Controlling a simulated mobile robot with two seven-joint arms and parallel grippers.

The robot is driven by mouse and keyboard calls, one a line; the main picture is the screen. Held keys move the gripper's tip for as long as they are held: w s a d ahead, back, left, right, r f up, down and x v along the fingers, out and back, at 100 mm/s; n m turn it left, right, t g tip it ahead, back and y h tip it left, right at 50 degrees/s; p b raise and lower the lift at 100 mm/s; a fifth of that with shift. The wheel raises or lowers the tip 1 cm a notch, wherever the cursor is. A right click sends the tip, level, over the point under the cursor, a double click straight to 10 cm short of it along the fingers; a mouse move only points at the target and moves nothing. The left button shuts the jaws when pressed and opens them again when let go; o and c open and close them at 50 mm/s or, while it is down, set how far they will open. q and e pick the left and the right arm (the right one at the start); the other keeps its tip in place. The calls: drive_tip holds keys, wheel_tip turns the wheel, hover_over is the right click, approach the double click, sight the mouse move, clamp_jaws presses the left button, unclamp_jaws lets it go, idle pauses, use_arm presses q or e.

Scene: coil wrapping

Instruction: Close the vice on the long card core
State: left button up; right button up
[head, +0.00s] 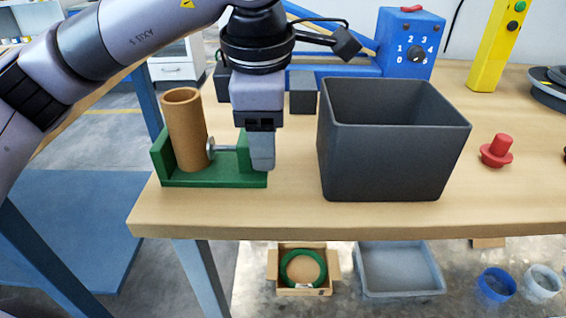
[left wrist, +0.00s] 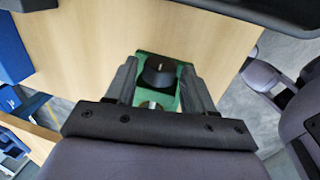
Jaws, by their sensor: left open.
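The long card core (head: 187,132) is a brown hollow tube standing upright, leaning slightly, in the green vice (head: 215,181) at the table's left front. A grey round pressure plate (head: 210,147) on a screw lies right of the core, close to it; I cannot tell whether they touch. My left gripper (head: 262,160) points down at the vice's right end. In the left wrist view, its open fingers (left wrist: 160,82) stand either side of the vice's black knob (left wrist: 158,70), with green vice body (left wrist: 184,72) behind. The gripper hides the knob in the head view. My right gripper is out of view.
A dark open bin (head: 385,165) stands right of my gripper. A blue machine with a dial (head: 408,45) stands behind. A red knobbed piece (head: 497,152) lies to the right. The table's front edge (head: 330,229) runs just before the vice. Boxes sit on the floor below.

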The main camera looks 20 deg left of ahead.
use_arm(q)
drive_tip(key=shift+f, duration=0.2)
drive_tip(key=shift+s+r+t, duration=0.1)
drive_tip(key=shift+r+t, duration=0.1)
drive_tip(key=shift+t, duration=0.2)
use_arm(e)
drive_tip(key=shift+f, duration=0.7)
use_arm(q)
drive_tip(key=t+b, duration=0.1)
drive_tip(key=b, duration=0.1)
drive_tip(key=f+t+y+b, duration=0.1)
drive_tip(key=b, duration=0.1)
drive_tip(key=shift+s+d+b, duration=0.15)
drive_tip(key=shift+s+b, duration=0.1)
drive_tip(key=shift+b, duration=0.15)
drive_tip(key=shift+s+r+t+b, duration=0.1)
drive_tip(key=shift+r+t+b, duration=0.1)
drive_tip(key=shift+t+b, duration=0.4)
drive_tip(key=shift+r, duration=0.1)
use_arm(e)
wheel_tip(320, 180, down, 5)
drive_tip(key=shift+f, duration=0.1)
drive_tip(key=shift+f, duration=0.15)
use_arm(q)
drive_tip(key=shift+r, duration=0.1)
